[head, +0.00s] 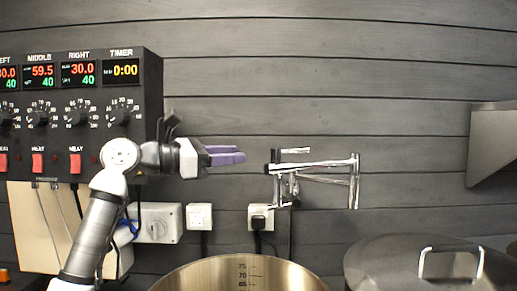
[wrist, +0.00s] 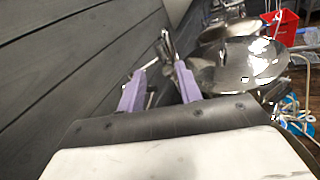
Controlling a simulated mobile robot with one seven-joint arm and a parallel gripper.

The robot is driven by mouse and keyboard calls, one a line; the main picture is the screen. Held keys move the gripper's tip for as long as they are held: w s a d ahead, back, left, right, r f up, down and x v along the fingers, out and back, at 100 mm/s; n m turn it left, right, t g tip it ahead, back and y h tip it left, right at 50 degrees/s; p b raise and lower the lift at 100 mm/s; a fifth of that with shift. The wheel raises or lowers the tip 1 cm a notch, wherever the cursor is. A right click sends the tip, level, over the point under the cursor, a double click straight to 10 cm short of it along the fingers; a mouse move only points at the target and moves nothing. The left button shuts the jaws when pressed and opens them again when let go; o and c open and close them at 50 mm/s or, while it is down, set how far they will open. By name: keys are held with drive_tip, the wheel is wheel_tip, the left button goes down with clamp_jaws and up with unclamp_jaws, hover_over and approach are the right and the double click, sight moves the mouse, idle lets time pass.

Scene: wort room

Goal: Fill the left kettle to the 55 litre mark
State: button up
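An open steel kettle (head: 190,278) stands at the bottom of the head view, with litre marks 75, 70 and 65 visible inside its wall. Its lower part and any water level are out of view. I cannot tell for sure whether it is the left kettle. A chrome folding tap (head: 335,163) is on the wall above it, to the right of my gripper. My gripper (head: 243,157) has purple fingers pointing at the tap, with a small gap between. In the wrist view my gripper (wrist: 160,68) is open and empty, with tap metal (wrist: 167,45) beyond the fingertips.
A lidded kettle (head: 400,265) stands at the right. A control panel (head: 130,85) with displays, dials and red switches hangs at the left; its timer reads 0:00. Wall sockets (head: 199,217) are below my arm. A steel hood or shelf (head: 495,140) juts out at right.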

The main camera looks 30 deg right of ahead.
sight(285, 151)
drive_tip(key=d+p, duration=0.1)
drive_tip(key=d, duration=0.3)
drive_tip(key=s+d+p, duration=0.1)
drive_tip(key=d+p, duration=0.1)
drive_tip(key=d, duration=0.3)
drive_tip(key=s+d+p, duration=0.1)
drive_tip(key=d+p, duration=0.1)
drive_tip(key=d, duration=0.2)
drive_tip(key=shift+d, duration=0.25)
drive_tip(key=shift+c, duration=0.2)
clamp_jaws()
